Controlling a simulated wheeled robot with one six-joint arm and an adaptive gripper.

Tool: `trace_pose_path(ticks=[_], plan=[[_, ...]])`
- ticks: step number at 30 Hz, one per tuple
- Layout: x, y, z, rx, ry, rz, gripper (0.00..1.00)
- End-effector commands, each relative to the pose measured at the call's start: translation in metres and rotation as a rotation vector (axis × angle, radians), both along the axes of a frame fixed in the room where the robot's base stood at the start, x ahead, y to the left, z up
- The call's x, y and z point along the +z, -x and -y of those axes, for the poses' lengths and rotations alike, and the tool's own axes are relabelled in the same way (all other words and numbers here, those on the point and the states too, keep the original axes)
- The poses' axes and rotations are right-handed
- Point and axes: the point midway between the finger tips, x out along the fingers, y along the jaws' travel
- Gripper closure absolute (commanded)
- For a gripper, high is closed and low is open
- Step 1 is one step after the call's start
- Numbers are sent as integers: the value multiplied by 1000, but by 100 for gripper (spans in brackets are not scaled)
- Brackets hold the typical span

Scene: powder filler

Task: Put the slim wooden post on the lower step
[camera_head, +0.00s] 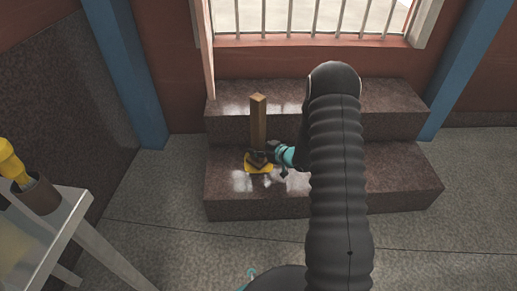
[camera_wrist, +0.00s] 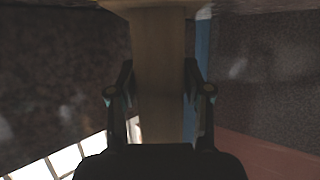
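The slim wooden post (camera_head: 258,118) stands upright over the left part of the lower step (camera_head: 330,180). My gripper (camera_head: 258,156) reaches it from the right, low down on the post. In the wrist view the post (camera_wrist: 158,50) runs between the two fingers (camera_wrist: 158,82), which lie against its sides. A flat yellow piece (camera_head: 259,168) shows at the post's foot on the lower step. The gripper hides part of the post's lower end, so I cannot tell whether it touches the surface.
The upper step (camera_head: 385,97) rises behind, below a barred window (camera_head: 310,20). Blue pillars (camera_head: 133,70) flank the steps. A pale table (camera_head: 55,225) with a brown cup (camera_head: 38,194) holding something yellow stands at the left. The right part of the lower step is clear.

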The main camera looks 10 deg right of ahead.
Motion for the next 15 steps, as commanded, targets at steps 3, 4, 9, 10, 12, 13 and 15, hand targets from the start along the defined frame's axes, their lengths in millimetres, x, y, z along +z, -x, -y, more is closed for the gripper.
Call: trace_pose_path(ticks=[3,4,9,10,12,13,15], plan=[[1,0,0,0,0,0,34],[1,0,0,0,0,0,34],[1,0,0,0,0,0,34],[1,0,0,0,0,0,34],[5,0,0,0,0,0,34],[7,0,0,0,0,0,34],[8,6,6,-2,0,0,34]])
